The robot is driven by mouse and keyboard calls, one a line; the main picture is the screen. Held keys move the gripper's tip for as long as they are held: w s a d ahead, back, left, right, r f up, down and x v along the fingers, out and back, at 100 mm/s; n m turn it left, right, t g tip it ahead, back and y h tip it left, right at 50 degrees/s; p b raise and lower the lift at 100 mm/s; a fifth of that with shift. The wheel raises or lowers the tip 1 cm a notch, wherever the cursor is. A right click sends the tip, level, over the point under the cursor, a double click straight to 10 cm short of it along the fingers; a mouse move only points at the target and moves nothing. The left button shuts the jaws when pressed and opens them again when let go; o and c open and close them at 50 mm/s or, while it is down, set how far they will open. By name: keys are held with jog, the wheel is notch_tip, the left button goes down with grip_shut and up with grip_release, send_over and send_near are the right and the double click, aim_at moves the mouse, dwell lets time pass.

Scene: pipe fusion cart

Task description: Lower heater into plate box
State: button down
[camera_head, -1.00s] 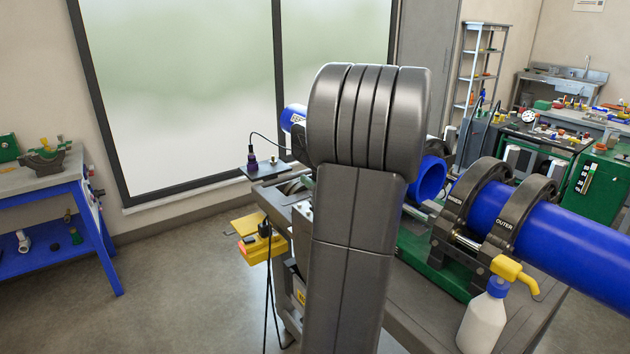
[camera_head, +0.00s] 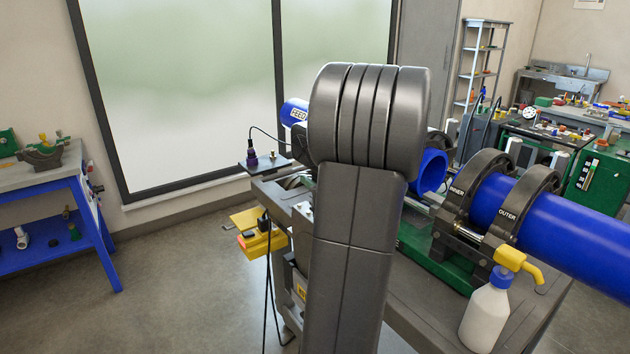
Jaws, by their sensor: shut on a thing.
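A yellow box-like part (camera_head: 262,244) with a flat yellow flap (camera_head: 245,218) sits at the left side of the cart, just left of my arm. It may be the plate box, but I cannot tell for sure. A black cable (camera_head: 267,290) hangs down beside it. The heater cannot be made out; my own dark arm links fill the middle of the view and cover much of the cart. My gripper is hidden behind the arm, so its hold and its distance from the box do not show.
The cart carries a blue pipe (camera_head: 570,235) in dark clamps (camera_head: 520,195) and a white bottle (camera_head: 486,317) with a yellow pump. A blue workbench (camera_head: 50,205) is far left, with clear floor between.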

jog(key=shift+f+b, duration=0.55)
jog(key=shift+b, duration=0.25)
jog(key=shift+f, duration=0.3)
dwell(0.6)
jog(key=shift+f+b, duration=2.4)
jog(key=shift+f, duration=0.05)
jog(key=shift+f+b, duration=0.45)
jog(key=shift+f, duration=0.1)
jog(key=c, duration=1)
grip_release()
jog(key=shift+s, duration=0.15)
jog(key=shift+c, duration=0.2)
jog(key=shift+f, duration=0.15)
jog(key=shift+o, duration=1.2)
jog(key=shift+f, duration=0.45)
jog(key=o, duration=0.8)
jog(key=shift+r, duration=0.1)
jog(key=shift+c, duration=0.2)
jog(key=shift+o, duration=0.2)
jog(key=shift+r, duration=0.1)
